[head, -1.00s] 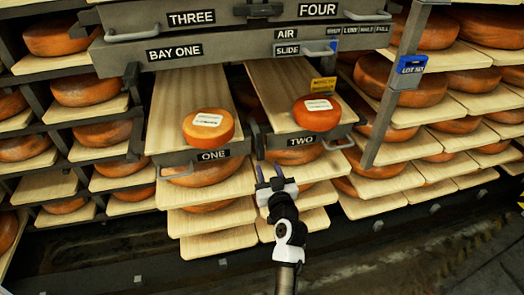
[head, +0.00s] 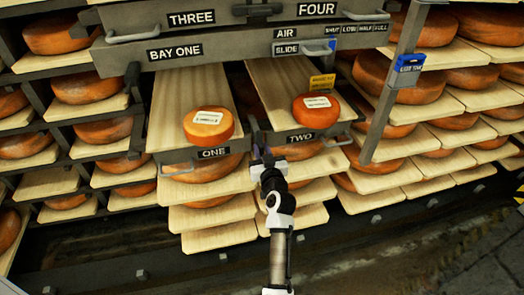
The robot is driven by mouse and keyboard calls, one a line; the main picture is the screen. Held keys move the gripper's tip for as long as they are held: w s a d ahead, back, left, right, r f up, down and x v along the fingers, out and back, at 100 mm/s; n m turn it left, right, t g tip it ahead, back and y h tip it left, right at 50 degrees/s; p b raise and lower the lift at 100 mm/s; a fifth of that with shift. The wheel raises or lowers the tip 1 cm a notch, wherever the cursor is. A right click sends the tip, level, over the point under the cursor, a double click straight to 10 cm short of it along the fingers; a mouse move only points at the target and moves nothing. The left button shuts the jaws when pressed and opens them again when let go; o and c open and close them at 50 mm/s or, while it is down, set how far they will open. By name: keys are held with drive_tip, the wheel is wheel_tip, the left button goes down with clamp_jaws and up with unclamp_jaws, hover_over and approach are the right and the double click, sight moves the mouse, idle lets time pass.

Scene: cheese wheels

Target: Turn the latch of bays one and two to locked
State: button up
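Drawer ONE (head: 212,153) and drawer TWO (head: 300,136) are pulled out side by side below the BAY ONE beam (head: 175,52). Each is a pale board with a grey front, a handle and an orange cheese wheel with a white label. A dark upright piece (head: 256,133) stands in the gap between the two fronts; it may be the latch, but its setting is too small to read. My gripper (head: 263,153) is at the lower end of this piece. I cannot tell whether it touches it, or whether its fingers are open.
A SLIDE handle (head: 305,50) is on the beam under AIR. Drawers THREE (head: 192,19) and FOUR (head: 318,9) are above. Racks of cheese wheels stand on both sides. A grey post with a blue tag (head: 409,63) is at right. The floor in front is clear.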

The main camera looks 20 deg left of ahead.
clamp_jaws()
drive_tip(key=m, duration=0.3)
drive_tip(key=shift+d+m, duration=0.1)
drive_tip(key=shift+m, duration=0.3)
drive_tip(key=m+p, duration=0.1)
drive_tip(key=m, duration=0.3)
drive_tip(key=shift+w+m, duration=0.1)
drive_tip(key=shift+m, duration=0.2)
drive_tip(key=m+p, duration=0.1)
drive_tip(key=m, duration=0.3)
drive_tip(key=shift+d+f+p, duration=0.1)
drive_tip(key=shift+p, duration=0.25)
drive_tip(key=shift+f+m+p, duration=0.2)
drive_tip(key=shift+m+p, duration=0.7)
drive_tip(key=shift+m, duration=1.9)
